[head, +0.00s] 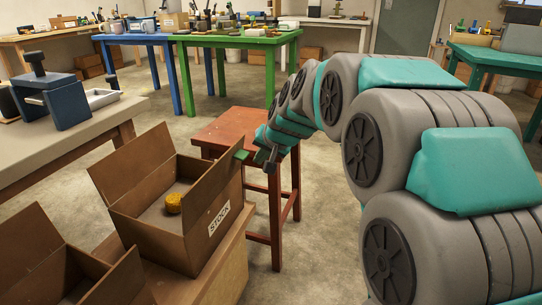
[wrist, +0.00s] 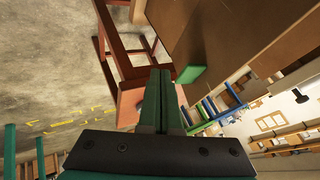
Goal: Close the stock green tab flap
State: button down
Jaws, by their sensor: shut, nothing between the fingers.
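The stock box (head: 150,232) is an open brown carton with a white STOCK label (head: 219,219). Its right flap (head: 215,185) stands up, leaning outward, with the green tab (head: 240,154) at its top edge. In the wrist view the tab (wrist: 188,74) sticks out from the edge of the brown flap (wrist: 220,35), just beyond and right of my fingers. My gripper (head: 268,163) is shut and empty, just right of the tab in the head view. I cannot tell whether it touches the tab. A yellow round object (head: 173,203) lies inside the box.
The box's left flap (head: 132,165) is also raised. Another open carton (head: 70,275) stands at the lower left. A red-brown stool (head: 235,125) stands close behind my gripper. A grey bench (head: 60,145) with a blue vise is at left. Floor is clear beyond the stool.

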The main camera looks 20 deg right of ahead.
jog(key=shift+w+a+r, duration=0.15)
jog(key=shift+w+a, duration=0.35)
jog(key=shift+a, duration=0.2)
jog(key=shift+a+r, duration=0.1)
jog(key=shift+r, duration=0.05)
